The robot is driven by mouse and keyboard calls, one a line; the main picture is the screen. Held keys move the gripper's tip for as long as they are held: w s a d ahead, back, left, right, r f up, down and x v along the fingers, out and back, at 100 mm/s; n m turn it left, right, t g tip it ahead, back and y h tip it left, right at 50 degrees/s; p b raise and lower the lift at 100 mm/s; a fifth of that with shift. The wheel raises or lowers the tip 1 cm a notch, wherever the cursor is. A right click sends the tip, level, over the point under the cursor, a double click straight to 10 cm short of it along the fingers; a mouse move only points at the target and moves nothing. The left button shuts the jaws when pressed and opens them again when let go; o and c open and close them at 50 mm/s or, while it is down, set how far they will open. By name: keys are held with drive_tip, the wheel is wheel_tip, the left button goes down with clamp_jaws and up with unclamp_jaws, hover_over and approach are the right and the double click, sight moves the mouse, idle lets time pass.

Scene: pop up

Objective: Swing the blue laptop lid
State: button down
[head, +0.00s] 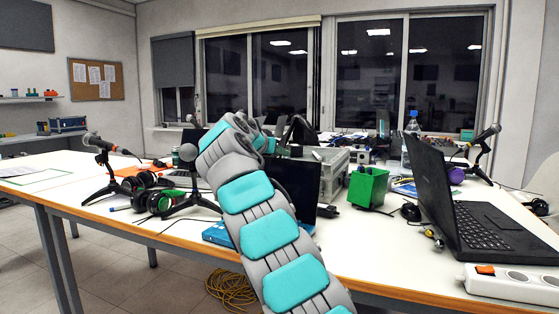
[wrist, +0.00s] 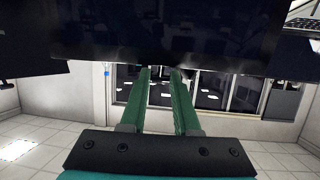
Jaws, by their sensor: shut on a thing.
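The blue laptop (head: 215,234) sits near the table's front edge, its base mostly hidden behind my arm. Its dark lid (head: 304,180) stands raised, partly showing to the right of my arm. My gripper (head: 272,138) is at the lid's upper part, with the fingertips largely hidden in the head view. In the wrist view a broad dark panel, the lid (wrist: 170,38), fills the top, and the two green fingers of my gripper (wrist: 161,72) reach its edge. The gripper is shut on the lid.
A black laptop (head: 430,185) stands open at the right, by a white power strip (head: 510,283). A green box (head: 368,188) stands right of the blue laptop. Headphones (head: 158,202) and microphones on stands (head: 100,142) are at the left. A yellow cable (head: 231,288) lies on the floor.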

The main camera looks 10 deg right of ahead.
drive_tip(key=shift+v, duration=1)
drive_tip(key=shift+s+a+b, duration=0.1)
drive_tip(key=shift+a+b, duration=0.05)
drive_tip(key=shift+b, duration=0.2)
drive_tip(key=shift+s+a+b, duration=1.45)
drive_tip(key=shift+s+a, duration=0.35)
drive_tip(key=shift+s, duration=0.25)
